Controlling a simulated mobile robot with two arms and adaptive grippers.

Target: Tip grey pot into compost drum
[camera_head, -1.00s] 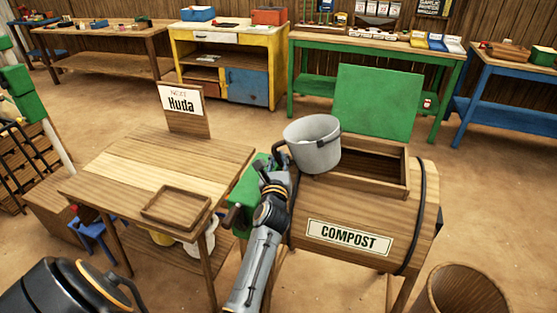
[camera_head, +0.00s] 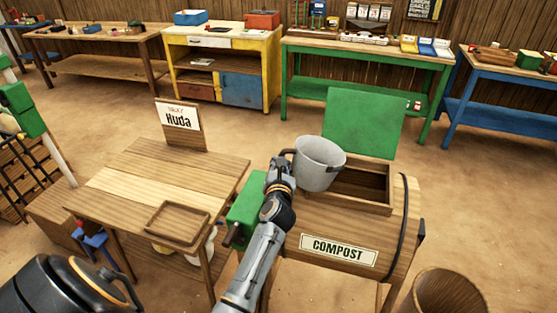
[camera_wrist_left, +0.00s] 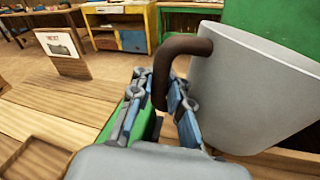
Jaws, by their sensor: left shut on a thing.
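The grey pot (camera_head: 320,165) is held beside and slightly over the left part of the compost drum's opening, a little tilted. In the left wrist view the pot (camera_wrist_left: 250,90) fills the right side, with a brown handle (camera_wrist_left: 165,72). My left gripper (camera_head: 283,165) is shut on that handle; its fingers (camera_wrist_left: 158,105) close around it in the wrist view. The compost drum (camera_head: 305,236) is a wooden barrel with a COMPOST label and an open rectangular hatch; its green lid (camera_head: 362,122) stands up behind. The pot's contents are hidden. My right gripper is not in view.
A round wooden tub (camera_head: 447,292) is at front right. Benches line the back wall; the floor between is clear.

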